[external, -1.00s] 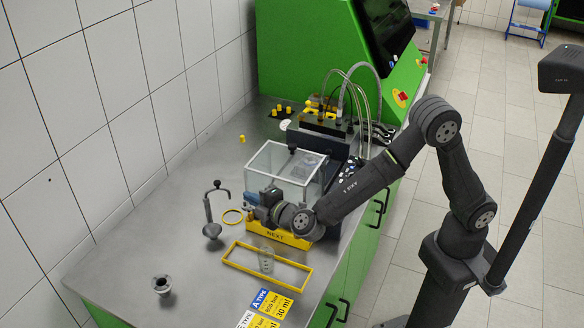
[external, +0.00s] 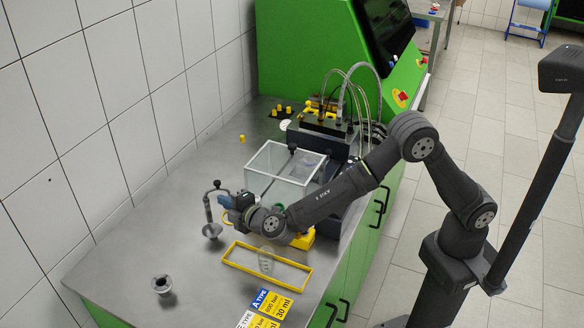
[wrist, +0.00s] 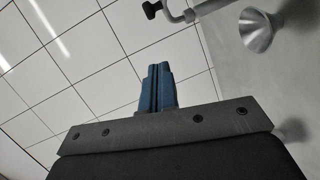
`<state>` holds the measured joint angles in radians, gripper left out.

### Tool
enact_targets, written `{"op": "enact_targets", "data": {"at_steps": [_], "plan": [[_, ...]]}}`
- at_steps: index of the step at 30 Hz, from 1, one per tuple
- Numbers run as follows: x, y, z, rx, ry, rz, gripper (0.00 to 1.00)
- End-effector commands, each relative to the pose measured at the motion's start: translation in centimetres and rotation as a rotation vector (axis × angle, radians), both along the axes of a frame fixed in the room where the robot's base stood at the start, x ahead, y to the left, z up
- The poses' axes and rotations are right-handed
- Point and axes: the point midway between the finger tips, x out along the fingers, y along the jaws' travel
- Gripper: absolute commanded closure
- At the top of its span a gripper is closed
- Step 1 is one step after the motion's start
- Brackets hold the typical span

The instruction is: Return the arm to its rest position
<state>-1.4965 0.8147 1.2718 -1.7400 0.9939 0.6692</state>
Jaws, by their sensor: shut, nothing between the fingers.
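My gripper (external: 222,201) is low over the steel bench, beside the dark clamp stand (external: 209,212) with its cone-shaped foot. In the wrist view, its blue fingers (wrist: 158,88) are together with nothing between them, pointing at the tiled wall. My arm stretches from its base on the right, over the bench edge. The stand's foot also shows at the top right of the wrist view (wrist: 258,32).
A clear open-topped box (external: 284,172) stands just behind my wrist. A yellow frame (external: 266,268) with a clear glass inside lies in front. A small dark funnel-like part (external: 161,284) stands front left. A green machine (external: 310,50) is at the back.

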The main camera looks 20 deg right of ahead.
Motion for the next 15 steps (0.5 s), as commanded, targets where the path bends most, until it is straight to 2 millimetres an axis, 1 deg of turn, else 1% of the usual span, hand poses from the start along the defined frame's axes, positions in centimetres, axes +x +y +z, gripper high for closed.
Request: {"op": "enact_targets", "data": {"at_steps": [1, 3, 11, 12, 15], "plan": [[-1.0, -0.5, 0.3, 0.001, 0.0, 0.003, 1.0], [-2.3, -1.2, 0.5, 0.0, -0.001, 0.004, 1.0], [-6.8, -3.7, 1.2, 0.001, 0.0, 0.004, 1.0], [-7.2, -3.8, 1.2, 0.002, -0.003, 0.002, 1.0], [-6.6, -2.2, 1.0, 0.015, -0.021, -0.019, 1.0]]}}
